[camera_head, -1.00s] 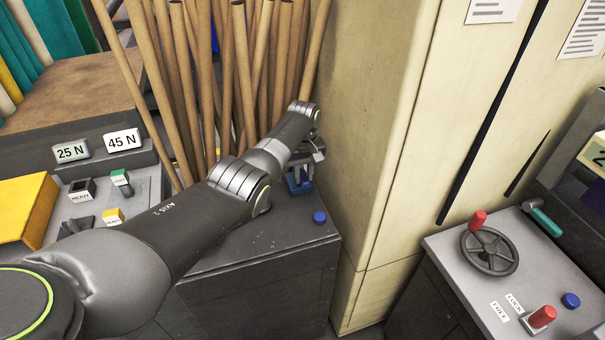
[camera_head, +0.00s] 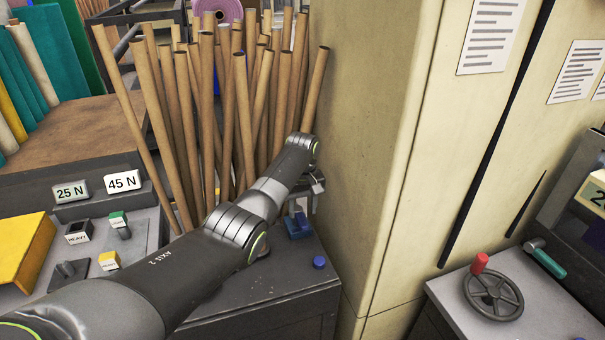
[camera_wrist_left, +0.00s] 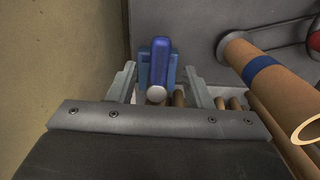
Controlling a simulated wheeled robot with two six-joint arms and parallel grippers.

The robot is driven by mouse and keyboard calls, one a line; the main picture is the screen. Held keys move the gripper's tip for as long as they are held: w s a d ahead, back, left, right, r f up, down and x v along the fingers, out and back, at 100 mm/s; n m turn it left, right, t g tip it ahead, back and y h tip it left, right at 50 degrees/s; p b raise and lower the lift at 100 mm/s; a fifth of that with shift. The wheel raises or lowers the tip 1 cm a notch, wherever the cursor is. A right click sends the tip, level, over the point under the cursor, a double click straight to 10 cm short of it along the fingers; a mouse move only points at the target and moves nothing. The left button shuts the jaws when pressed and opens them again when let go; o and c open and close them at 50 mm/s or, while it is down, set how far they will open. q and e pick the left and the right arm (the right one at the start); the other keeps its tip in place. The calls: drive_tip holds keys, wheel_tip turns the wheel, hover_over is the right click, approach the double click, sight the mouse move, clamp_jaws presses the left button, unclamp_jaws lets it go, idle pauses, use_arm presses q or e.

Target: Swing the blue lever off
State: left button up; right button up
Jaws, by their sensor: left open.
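The blue lever (camera_wrist_left: 161,58) shows in the left wrist view as a blue bar with a pale round end, in front of a lighter blue mount. In the head view its blue base (camera_head: 298,227) sits on the dark cabinet top beside the cream wall; the lever there is partly hidden by my gripper. My left gripper (camera_head: 311,190) is open above that base. In the left wrist view its two fingers (camera_wrist_left: 160,80) stand one on each side of the lever, with a gap visible; I cannot tell whether either touches it. My right gripper is not in view.
A blue button (camera_head: 319,262) is on the cabinet top (camera_head: 270,285) near its front corner. Upright cardboard tubes (camera_head: 243,120) crowd behind the arm. The cream cabinet wall (camera_head: 375,150) is close on the right. A handwheel (camera_head: 493,296) stands on another console at right.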

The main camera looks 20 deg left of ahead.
sight(303, 221)
use_arm(q)
wheel_tip(303, 221, up, 14)
drive_tip(key=b, duration=0.1)
drive_tip(key=shift+f, duration=0.15)
idle(0.4)
